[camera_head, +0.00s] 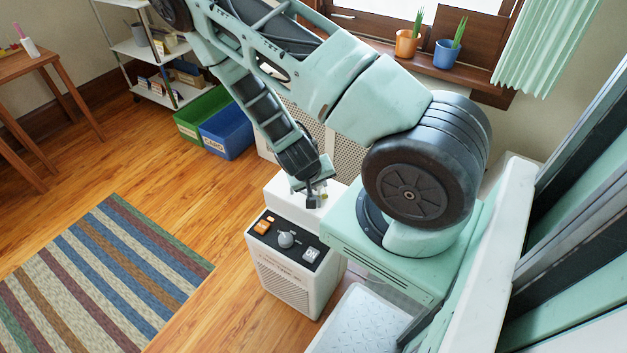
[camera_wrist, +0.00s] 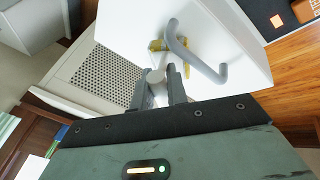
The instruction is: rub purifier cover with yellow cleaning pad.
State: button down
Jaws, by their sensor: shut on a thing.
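The white purifier (camera_head: 290,285) stands on the floor just left of my base. Its white cover (camera_head: 283,193) also shows in the wrist view (camera_wrist: 225,35), with a grey bent handle (camera_wrist: 205,66) on it. The yellow cleaning pad (camera_wrist: 156,45) shows just beyond the knob, at the cover, partly behind the handle. The knob seems to belong to the pad. Whether the pad touches the cover is hard to tell.
The purifier's front has a dark panel with an orange switch (camera_head: 263,227) and a dial (camera_head: 286,240). A perforated white panel (camera_wrist: 105,75) stands behind. Green (camera_head: 203,114) and blue (camera_head: 228,131) bins are farther back. The floor by the striped rug (camera_head: 100,275) is clear.

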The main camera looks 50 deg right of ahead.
jog(key=shift+d+f, duration=0.1)
jog(key=shift+d, duration=1.5)
jog(key=shift+w+d, duration=0.2)
jog(key=shift+d, duration=1.5)
notch_tip(320, 180, up, 6)
jog(key=p, duration=0.5)
jog(key=shift+r, duration=0.2)
notch_tip(320, 180, up, 3)
jog(key=p, duration=0.2)
jog(key=shift+f+p, duration=0.1)
jog(key=shift+p, duration=0.3)
